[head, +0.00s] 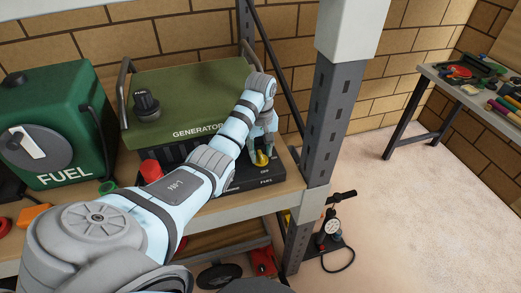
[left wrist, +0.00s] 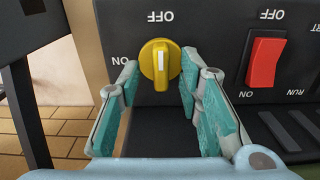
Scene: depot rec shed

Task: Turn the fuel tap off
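The fuel tap (left wrist: 160,65) is a yellow round knob with a raised bar and a white line on the generator's dark front panel (left wrist: 210,25). In the left wrist view, lettering is inverted: OFF is above the tap and ON to its left. The bar stands vertical in that picture; I cannot tell which end is the pointer. The tap also shows in the head view (head: 261,159), below my left gripper (head: 264,138). My left gripper (left wrist: 159,72) is open, fingertips on either side of the tap, with gaps visible. My right gripper is not in view.
A red rocker switch (left wrist: 265,62) sits beside the tap. The green generator (head: 190,95) stands on a shelf (head: 245,205) with a green fuel can (head: 60,125) at left. A grey shelf post (head: 330,110) rises close to the right of my left gripper.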

